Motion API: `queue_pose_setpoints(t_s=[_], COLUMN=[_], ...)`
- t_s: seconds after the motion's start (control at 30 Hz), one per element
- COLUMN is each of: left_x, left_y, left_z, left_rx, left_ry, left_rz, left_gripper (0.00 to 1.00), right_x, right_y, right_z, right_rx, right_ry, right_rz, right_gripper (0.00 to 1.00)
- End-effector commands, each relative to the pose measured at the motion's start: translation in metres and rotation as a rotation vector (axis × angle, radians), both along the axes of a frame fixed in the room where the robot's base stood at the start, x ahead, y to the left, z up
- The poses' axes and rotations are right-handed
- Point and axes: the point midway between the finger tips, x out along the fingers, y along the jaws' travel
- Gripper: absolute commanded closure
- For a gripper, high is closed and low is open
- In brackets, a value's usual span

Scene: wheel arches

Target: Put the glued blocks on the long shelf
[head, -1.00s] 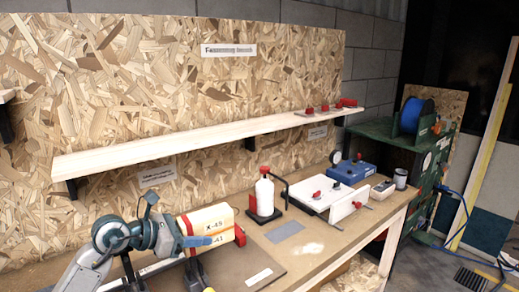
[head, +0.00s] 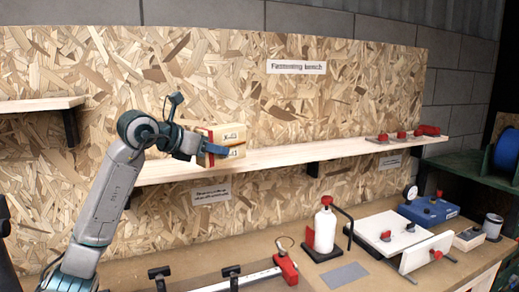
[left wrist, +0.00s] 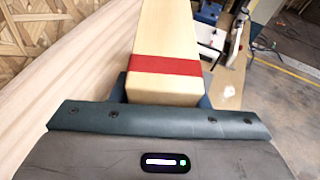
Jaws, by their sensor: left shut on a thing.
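The glued blocks (head: 226,134) are a pale wooden piece with dark markings and a red band. My left gripper (head: 210,150) is shut on them, in front of the left part of the long shelf (head: 285,156). In the left wrist view the blocks (left wrist: 168,35) stretch away from the gripper (left wrist: 165,95), with the pale shelf board (left wrist: 60,75) to their left. I cannot tell whether the blocks touch the shelf. My right gripper is not in view.
Red-handled tools (head: 402,135) lie on the shelf's right end. A shorter shelf (head: 40,104) is at the left. Below, the bench holds a white bottle (head: 325,228), a red clamp (head: 286,268) and a blue box (head: 428,210). The shelf's middle is clear.

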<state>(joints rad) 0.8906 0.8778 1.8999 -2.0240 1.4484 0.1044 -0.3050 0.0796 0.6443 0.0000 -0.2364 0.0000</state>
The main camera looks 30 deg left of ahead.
Motion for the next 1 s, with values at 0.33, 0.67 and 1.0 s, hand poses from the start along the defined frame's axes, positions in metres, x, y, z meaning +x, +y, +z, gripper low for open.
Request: queue_pose_setpoints(t_s=[0.33, 0.67, 1.0], left_x=[0.071, 0.134, 0.141], left_y=[0.031, 0.06, 0.064], left_z=[-0.002, -0.011, -0.035], left_rx=[-0.007, -0.003, 0.001], left_ry=[0.003, 0.0, 0.003], left_rz=[-0.001, -0.001, -0.001], left_gripper=[0.84, 0.84, 0.84], right_x=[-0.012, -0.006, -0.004], right_y=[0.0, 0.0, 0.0], right_z=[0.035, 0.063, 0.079], right_rx=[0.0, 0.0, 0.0], right_ry=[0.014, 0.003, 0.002], right_rz=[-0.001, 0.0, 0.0], right_gripper=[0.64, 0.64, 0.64])
